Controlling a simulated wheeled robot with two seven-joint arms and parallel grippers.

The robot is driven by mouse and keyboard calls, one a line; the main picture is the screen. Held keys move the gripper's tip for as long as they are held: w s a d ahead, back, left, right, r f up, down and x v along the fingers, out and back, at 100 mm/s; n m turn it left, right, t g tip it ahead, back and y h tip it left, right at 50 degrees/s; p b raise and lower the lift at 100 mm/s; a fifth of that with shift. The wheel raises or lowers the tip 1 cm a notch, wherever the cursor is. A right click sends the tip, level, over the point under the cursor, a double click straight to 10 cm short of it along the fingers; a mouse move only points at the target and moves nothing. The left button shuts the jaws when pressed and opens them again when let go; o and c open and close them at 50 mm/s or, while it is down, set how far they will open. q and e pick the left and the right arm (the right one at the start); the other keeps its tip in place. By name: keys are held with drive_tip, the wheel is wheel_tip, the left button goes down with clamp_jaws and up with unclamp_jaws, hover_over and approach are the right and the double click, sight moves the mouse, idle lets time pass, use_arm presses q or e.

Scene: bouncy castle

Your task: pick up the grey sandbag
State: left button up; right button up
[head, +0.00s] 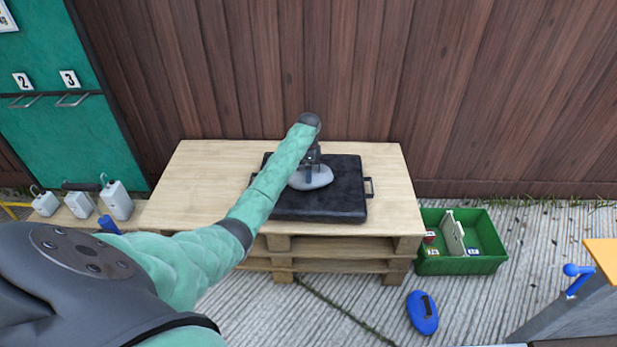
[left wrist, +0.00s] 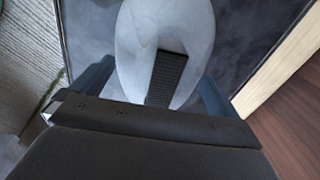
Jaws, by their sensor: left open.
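The grey sandbag (head: 313,180) lies on a black tray with side handles (head: 340,210) on the wooden pallet table. In the left wrist view the pale grey bag (left wrist: 140,35) fills the upper middle, with a black strap (left wrist: 167,75) across its near part. My left gripper (head: 312,165) is over the bag, pointing down. In the left wrist view its open fingers (left wrist: 152,85) stand to either side of the strapped end of the bag. I cannot tell whether they touch it. My arm and gripper hide part of the bag in the head view. My right gripper is not in view.
A blue bag with a black strap (head: 422,312) lies on the ground. A green divided crate (head: 462,265) stands right of the table (head: 200,185). Grey-white weights (head: 116,200) stand at left. A wooden fence (head: 480,90) rises behind. The table's left part is clear.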

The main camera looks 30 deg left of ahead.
use_arm(q)
drive_tip(key=shift+c, duration=0.4)
drive_tip(key=shift+s+r, duration=0.1)
drive_tip(key=c, duration=2.1)
